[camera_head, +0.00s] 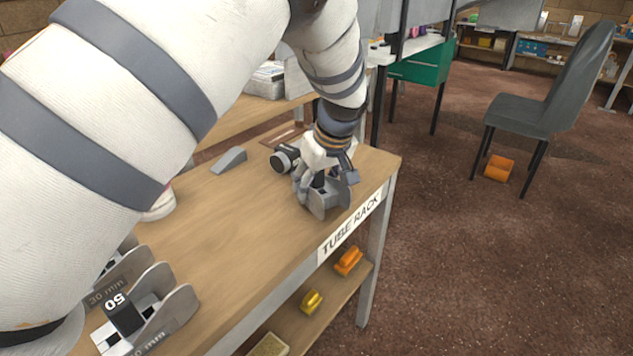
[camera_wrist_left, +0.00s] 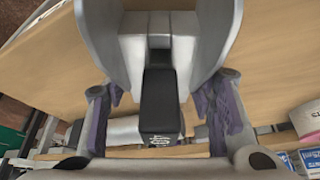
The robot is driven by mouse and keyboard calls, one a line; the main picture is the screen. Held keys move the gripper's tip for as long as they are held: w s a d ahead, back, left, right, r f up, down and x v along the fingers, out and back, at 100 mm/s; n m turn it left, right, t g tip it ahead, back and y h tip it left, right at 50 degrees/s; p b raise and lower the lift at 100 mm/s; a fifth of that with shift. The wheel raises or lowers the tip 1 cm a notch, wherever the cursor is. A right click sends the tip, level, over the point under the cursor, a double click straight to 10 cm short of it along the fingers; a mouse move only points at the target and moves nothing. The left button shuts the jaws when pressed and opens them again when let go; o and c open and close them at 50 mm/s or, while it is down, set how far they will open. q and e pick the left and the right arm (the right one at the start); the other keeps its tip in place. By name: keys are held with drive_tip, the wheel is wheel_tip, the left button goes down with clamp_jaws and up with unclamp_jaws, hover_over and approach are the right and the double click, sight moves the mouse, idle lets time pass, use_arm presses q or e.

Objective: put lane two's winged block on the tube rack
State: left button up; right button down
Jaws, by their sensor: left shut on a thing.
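The winged block (camera_head: 329,197) is grey with two rounded side wings and a dark middle post. My left gripper (camera_head: 322,172) is shut on it from above, near the right end of the wooden table. In the left wrist view the block's black post (camera_wrist_left: 160,105) stands between its grey wings, with a white number too small to read surely. My gripper's purple fingers (camera_wrist_left: 160,118) are on either side. I cannot tell whether the block touches the tabletop. A sign reading TUBE RACK (camera_head: 350,228) is on the table's front edge. My right gripper is not in view.
Other winged blocks, one marked 50 (camera_head: 123,314), stand at the lower left. A grey wedge (camera_head: 229,160) and a dark round part (camera_head: 284,158) lie behind the held block. The middle of the tabletop (camera_head: 235,225) is clear.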

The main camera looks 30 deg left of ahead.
use_arm(q)
drive_tip(key=o, duration=1.3)
drive_tip(key=shift+f, duration=0.1)
drive_tip(key=shift+o, duration=0.2)
drive_tip(key=p+v, duration=0.1)
drive_tip(key=v, duration=1.1)
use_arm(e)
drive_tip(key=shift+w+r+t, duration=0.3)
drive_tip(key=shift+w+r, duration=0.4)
